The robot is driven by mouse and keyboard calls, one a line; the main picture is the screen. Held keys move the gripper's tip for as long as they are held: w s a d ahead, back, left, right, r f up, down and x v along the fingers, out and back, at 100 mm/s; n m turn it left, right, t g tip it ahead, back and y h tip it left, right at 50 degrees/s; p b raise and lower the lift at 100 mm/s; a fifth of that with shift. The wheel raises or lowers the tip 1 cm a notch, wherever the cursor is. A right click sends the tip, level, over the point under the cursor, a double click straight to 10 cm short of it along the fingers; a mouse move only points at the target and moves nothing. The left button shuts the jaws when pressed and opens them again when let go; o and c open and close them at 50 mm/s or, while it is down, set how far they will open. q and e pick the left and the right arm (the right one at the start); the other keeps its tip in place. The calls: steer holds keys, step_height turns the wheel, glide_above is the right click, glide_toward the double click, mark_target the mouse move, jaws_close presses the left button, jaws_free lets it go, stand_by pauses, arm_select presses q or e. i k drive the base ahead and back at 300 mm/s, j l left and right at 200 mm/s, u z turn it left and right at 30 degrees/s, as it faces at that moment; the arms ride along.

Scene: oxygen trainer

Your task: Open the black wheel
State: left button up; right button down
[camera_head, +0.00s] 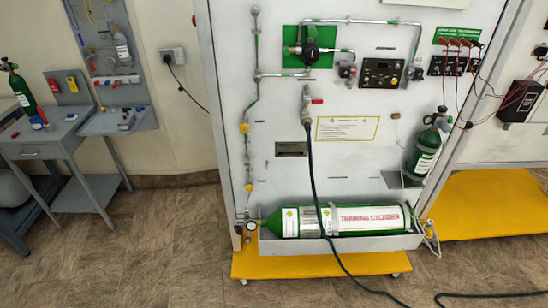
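A round black knob or wheel (310,50) sits on a green plate (292,60) near the top middle of the white trainer panel (365,165). Thin metal pipes join it on both sides. Another dark fitting (440,120) tops the small green cylinder (425,155) at the panel's right; it is too small to tell if it is a wheel. How far any wheel is turned cannot be seen. Neither of my grippers is in view.
A large green and white cylinder (365,219) lies in a tray low on the panel, above a yellow base (320,264). A dark hose (312,175) hangs down and runs over the floor. Grey tables (45,130) stand left. The floor (170,250) at front left is clear.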

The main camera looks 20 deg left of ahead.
mark_target(238, 231)
steer(key=u, duration=0.95)
